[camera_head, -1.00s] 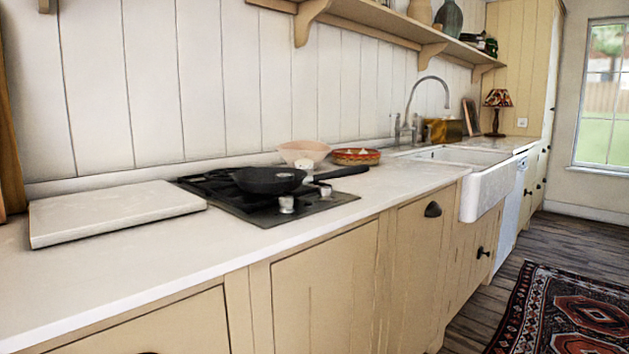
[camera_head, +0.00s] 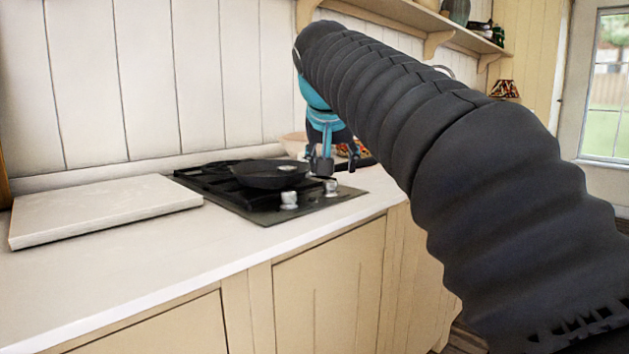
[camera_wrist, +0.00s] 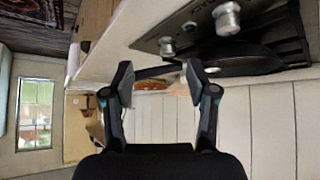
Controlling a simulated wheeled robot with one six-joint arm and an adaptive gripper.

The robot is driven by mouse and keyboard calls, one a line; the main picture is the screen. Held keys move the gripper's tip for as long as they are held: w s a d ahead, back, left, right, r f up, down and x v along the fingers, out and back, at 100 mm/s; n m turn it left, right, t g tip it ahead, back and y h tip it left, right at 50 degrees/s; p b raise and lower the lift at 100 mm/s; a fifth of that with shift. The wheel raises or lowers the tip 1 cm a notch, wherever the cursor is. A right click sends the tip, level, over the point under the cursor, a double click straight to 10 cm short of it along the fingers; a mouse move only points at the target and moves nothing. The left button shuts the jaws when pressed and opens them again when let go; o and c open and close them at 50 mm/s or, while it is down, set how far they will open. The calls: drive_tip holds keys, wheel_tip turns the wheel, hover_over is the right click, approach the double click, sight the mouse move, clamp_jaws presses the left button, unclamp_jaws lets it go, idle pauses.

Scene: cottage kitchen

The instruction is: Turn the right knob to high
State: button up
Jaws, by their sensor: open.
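The cooktop (camera_head: 250,209) has two silver knobs at its front edge. The right knob (camera_head: 331,187) appears just below my gripper's fingers in the head view. In the wrist view the right knob (camera_wrist: 167,46) is the left one of the two, beyond the fingertips and slightly above the gap between them. The left knob (camera_head: 289,200) also shows in the wrist view (camera_wrist: 227,18). My gripper (camera_head: 320,168) is open and empty, with its fingers spread in the wrist view (camera_wrist: 160,77). I see no contact with the right knob. The knob settings are too small to read.
A black pan (camera_head: 270,174) sits on the cooktop, its handle (camera_wrist: 155,71) crossing behind the right knob in the wrist view. A patterned bowl (camera_wrist: 152,84) stands behind. A pale board (camera_head: 105,210) lies left of the cooktop. Counter between them is clear.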

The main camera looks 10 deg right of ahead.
sight(330, 182)
drive_tip(key=w+a+r, duration=0.1)
drive_tip(key=w+r, duration=0.2)
drive_tip(key=w, duration=0.1)
drive_tip(key=shift+m+t, duration=0.3)
drive_tip(key=shift+m, duration=0.1)
drive_tip(key=x, duration=0.6)
drive_tip(key=b+x, duration=0.1)
drive_tip(key=x, duration=0.6)
drive_tip(key=shift+s+d+f, duration=0.1)
drive_tip(key=shift+d+f, duration=0.15)
clamp_jaws()
